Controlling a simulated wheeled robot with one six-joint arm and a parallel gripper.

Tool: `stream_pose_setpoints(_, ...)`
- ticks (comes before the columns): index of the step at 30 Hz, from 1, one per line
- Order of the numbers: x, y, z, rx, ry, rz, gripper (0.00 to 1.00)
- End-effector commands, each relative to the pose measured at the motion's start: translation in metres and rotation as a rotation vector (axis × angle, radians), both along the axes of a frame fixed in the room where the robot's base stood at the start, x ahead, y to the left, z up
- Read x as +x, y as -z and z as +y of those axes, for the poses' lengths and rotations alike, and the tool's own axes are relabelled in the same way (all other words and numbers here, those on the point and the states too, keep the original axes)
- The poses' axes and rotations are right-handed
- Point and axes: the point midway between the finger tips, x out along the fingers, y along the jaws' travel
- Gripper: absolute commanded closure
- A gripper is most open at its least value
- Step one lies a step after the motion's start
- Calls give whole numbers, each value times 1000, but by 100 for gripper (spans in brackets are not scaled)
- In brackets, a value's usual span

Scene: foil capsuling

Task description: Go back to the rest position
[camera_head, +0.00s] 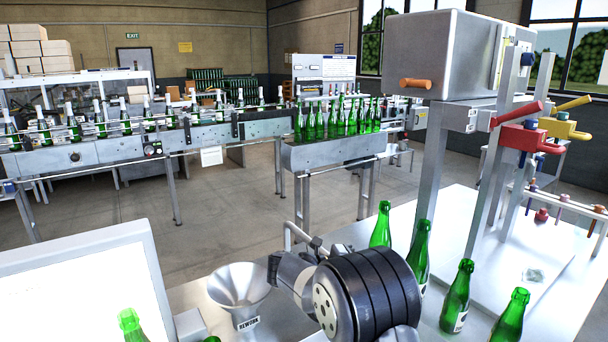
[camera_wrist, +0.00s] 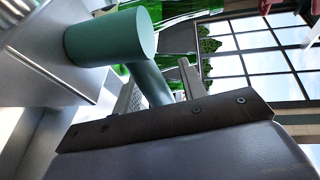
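My gripper (camera_head: 290,268) is at the end of my dark ribbed wrist, low in the middle of the head view, just right of a grey funnel. The fingers are mostly hidden by the wrist there. In the wrist view a dark bolted plate (camera_wrist: 165,122) crosses the picture, and I cannot make out the fingertips or whether they are apart. A teal cylinder (camera_wrist: 112,38) is in front of the plate, with green glass (camera_wrist: 180,10) behind it. No held thing is clearly visible.
Green bottles (camera_head: 420,255) stand on the steel table right of my wrist. The funnel (camera_head: 238,285) labelled REWORK is close on the left. A machine (camera_head: 455,55) with coloured levers rises at right. A conveyor (camera_head: 210,135) with bottles runs behind, with open floor before it.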

Motion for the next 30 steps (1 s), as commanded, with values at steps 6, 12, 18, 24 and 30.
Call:
stream_pose_setpoints(6,-1,0,8,1,34,-1,60)
stream_pose_setpoints(12,-7,-6,46,0,34,-1,60)
stream_pose_setpoints(18,-14,-13,85,2,34,-1,60)
stream_pose_setpoints(24,-16,-18,89,-1,43,4,60)
stream_pose_setpoints(30,-9,-11,49,-2,42,2,60)
